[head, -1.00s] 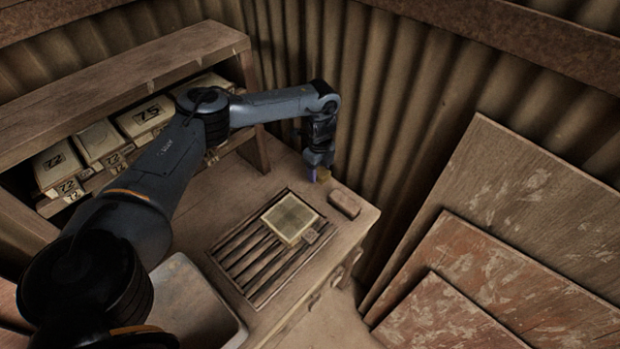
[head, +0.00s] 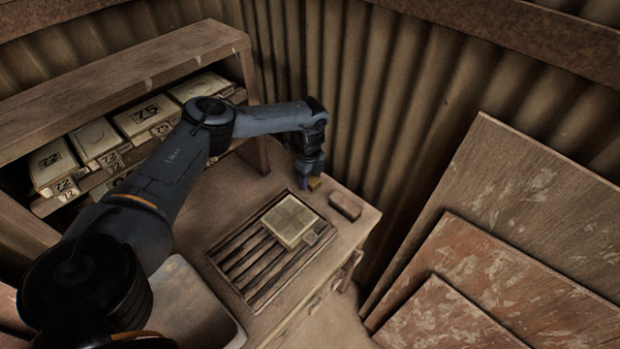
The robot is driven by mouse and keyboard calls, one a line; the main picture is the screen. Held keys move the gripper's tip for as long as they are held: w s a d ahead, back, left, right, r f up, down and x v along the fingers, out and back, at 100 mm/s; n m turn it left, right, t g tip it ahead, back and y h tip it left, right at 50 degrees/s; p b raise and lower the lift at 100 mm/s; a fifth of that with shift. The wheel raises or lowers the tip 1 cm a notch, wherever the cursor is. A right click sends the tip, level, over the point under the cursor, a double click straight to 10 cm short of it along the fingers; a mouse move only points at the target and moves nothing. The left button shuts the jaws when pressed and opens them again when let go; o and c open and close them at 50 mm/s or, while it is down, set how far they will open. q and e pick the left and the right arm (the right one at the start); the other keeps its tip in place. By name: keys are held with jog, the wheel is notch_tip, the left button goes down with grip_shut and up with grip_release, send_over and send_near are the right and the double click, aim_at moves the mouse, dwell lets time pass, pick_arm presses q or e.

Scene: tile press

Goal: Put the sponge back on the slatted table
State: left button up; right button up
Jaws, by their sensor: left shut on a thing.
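My left gripper (head: 307,183) is at the back of the worktop, pointing down, and shut on a small yellow sponge (head: 315,184). The gripper's fingers partly hide the sponge, and I cannot tell whether it touches the worktop. The slatted table (head: 243,262) is a dark-framed slatted panel in the worktop, in front and to the left of the gripper. A pale square tile (head: 290,219) lies on its back right part, with a small brown piece (head: 310,237) beside it. My right gripper is not in view.
A brown block (head: 345,205) lies on the worktop just right of the gripper. A basin (head: 190,300) is at the front left. A shelf with numbered boxes (head: 145,115) stands behind my left arm. Corrugated wall and leaning boards (head: 530,215) are at the right.

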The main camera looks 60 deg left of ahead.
aim_at(310, 178)
pick_arm(q)
jog(key=shift+f, duration=0.1)
jog(key=o, duration=1)
notch_tip(310, 178, up, 12)
jog(key=shift+r+p, duration=0.15)
jog(key=shift+p, duration=0.95)
jog(key=shift+r, duration=0.1)
